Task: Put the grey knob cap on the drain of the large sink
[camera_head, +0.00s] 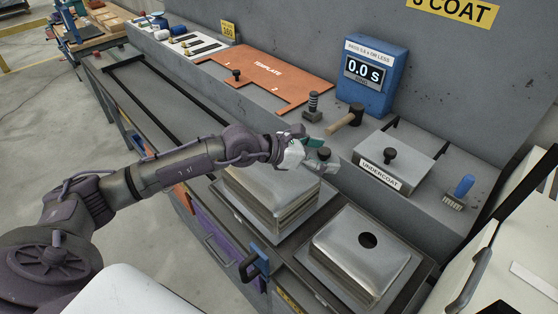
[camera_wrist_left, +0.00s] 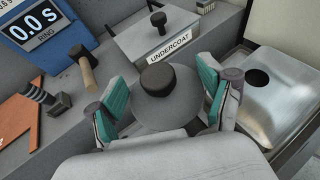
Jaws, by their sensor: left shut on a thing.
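My left gripper (camera_head: 312,150) is shut on the grey knob cap (camera_head: 323,159). In the left wrist view the cap is a grey disc with a black knob (camera_wrist_left: 158,76), between the teal pads of the gripper (camera_wrist_left: 163,92). The gripper holds it above the back part of the large sink (camera_head: 270,203), a metal basin lying upside down on the bench. The gripper and arm cover part of the large sink, and I do not see its drain. My right gripper is not in view.
A smaller upturned sink (camera_head: 345,255) with an open round drain (camera_head: 368,240) stands to the right. Behind are the UNDERCOAT box (camera_head: 408,160) with a black knob, a mallet (camera_head: 346,118), a blue timer (camera_head: 372,88), a brush (camera_head: 460,192) and an orange template (camera_head: 268,80).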

